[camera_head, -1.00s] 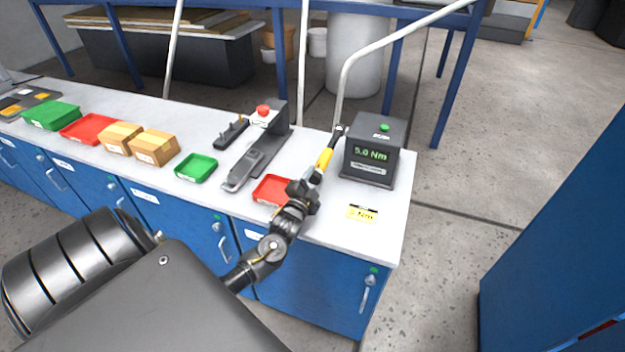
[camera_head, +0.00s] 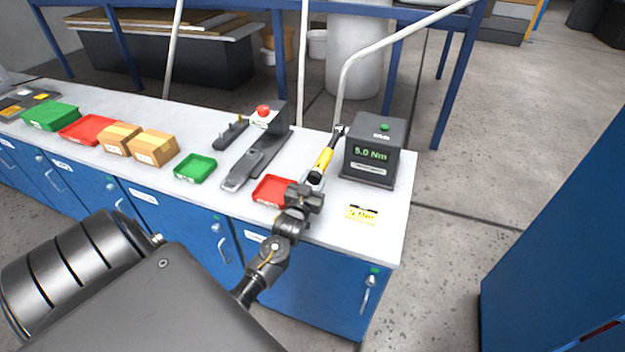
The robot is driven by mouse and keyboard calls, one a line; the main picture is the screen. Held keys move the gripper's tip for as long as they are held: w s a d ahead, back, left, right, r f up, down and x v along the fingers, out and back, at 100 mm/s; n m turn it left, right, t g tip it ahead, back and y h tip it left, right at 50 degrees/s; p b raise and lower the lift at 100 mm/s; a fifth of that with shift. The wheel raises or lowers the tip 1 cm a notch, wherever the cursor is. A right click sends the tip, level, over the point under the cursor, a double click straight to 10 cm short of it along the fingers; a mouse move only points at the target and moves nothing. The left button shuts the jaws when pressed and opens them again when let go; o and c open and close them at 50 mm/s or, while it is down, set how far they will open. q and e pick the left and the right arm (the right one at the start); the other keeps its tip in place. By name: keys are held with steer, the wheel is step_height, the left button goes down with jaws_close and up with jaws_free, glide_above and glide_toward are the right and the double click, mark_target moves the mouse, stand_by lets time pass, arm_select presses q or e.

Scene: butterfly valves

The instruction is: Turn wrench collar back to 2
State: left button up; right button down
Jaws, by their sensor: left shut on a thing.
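The torque wrench (camera_head: 326,158) has a yellow grip, a black lower end and a metal head. It slants across the bench top, its head at the left side of a dark tester box (camera_head: 372,152) whose display reads 5.0 Nm. My left gripper (camera_head: 312,184) is at the lower, black end of the wrench and is shut on it. The fingers are small and partly hidden by the gripper body, and collar marks are too small to read. My right gripper is not in view.
A red tray (camera_head: 271,190) lies just left of my gripper. A yellow label (camera_head: 362,215) lies to the right, near the front edge. A clamp-like device with a red button (camera_head: 263,110), a green tray (camera_head: 195,168) and cardboard boxes (camera_head: 153,147) stand farther left.

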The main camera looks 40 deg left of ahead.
arm_select(q)
steer(key=n, duration=0.3)
steer(key=shift+n, duration=0.5)
steer(key=o, duration=1)
steer(key=shift+c, duration=0.2)
steer(key=b+v, duration=0.3)
steer(key=v, duration=0.8)
